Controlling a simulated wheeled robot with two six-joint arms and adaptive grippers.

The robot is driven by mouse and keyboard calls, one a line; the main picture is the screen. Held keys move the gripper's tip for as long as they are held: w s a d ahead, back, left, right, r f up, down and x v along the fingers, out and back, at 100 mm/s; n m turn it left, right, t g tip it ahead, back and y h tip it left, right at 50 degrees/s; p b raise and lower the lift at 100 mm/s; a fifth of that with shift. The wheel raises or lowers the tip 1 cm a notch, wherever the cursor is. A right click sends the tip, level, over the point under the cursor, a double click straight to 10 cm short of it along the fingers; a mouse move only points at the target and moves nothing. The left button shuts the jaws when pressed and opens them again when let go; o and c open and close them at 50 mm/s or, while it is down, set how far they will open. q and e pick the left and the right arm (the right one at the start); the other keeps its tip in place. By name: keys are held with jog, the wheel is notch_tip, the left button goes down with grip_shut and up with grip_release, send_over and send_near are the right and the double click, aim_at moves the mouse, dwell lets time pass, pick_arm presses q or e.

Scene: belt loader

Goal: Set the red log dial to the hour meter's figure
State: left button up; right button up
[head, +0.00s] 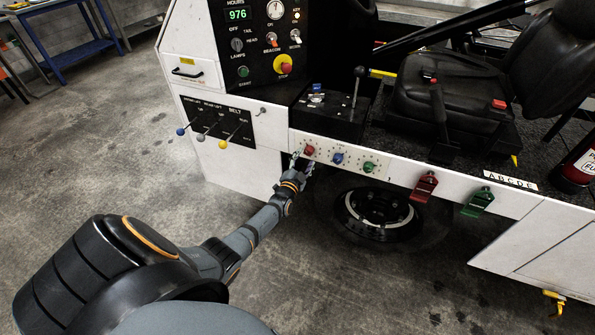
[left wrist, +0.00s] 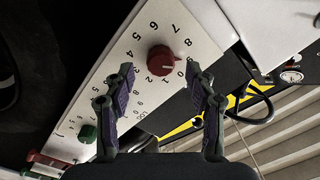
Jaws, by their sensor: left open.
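The hour meter (head: 237,14) at the top of the dark panel reads 976. The red log dial (head: 309,150) is the leftmost of three knobs on a white strip; it also shows in the left wrist view (left wrist: 161,58). Digits ring it, and its pale mark seems to point near the 0; the exact setting is hard to tell. My left gripper (head: 299,166) is just in front of the strip. In the left wrist view its open fingers (left wrist: 160,72) stand either side of the dial, with nothing between them visibly gripped. My right gripper is out of view.
A blue dial (head: 338,158) and a green dial (head: 369,167) sit right of the red one. Belt levers (head: 222,142) stick out up and left. A red latch (head: 424,187) and green latch (head: 478,202) hang farther right.

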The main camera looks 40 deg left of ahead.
pick_arm(q)
jog(key=v, duration=0.9)
jog(key=shift+a, duration=0.1)
jog(key=s+d+f+n+g+h+p, duration=0.1)
jog(key=s+d+f+g+h+p, duration=0.2)
jog(key=s+f, duration=0.75)
jog(key=s+d+f+n+g, duration=0.1)
jog(key=s+d+f+g, duration=0.2)
jog(key=s+f+g, duration=0.7)
jog(key=s+d+f+n+g+p, duration=0.1)
jog(key=s+f, duration=0.3)
jog(key=s, duration=0.4)
jog(key=s+d+f+n+g, duration=0.1)
jog(key=s+f, duration=0.3)
jog(key=s, duration=0.5)
jog(key=s+d+f+n+g+h+p, duration=0.1)
jog(key=s+d+f, duration=0.2)
jog(key=s+f, duration=0.2)
jog(key=s, duration=0.3)
jog(key=shift+s+n+p, duration=0.3)
jog(key=shift+s+n, duration=0.05)
jog(key=shift+n, duration=0.05)
jog(key=shift+w+f, duration=0.1)
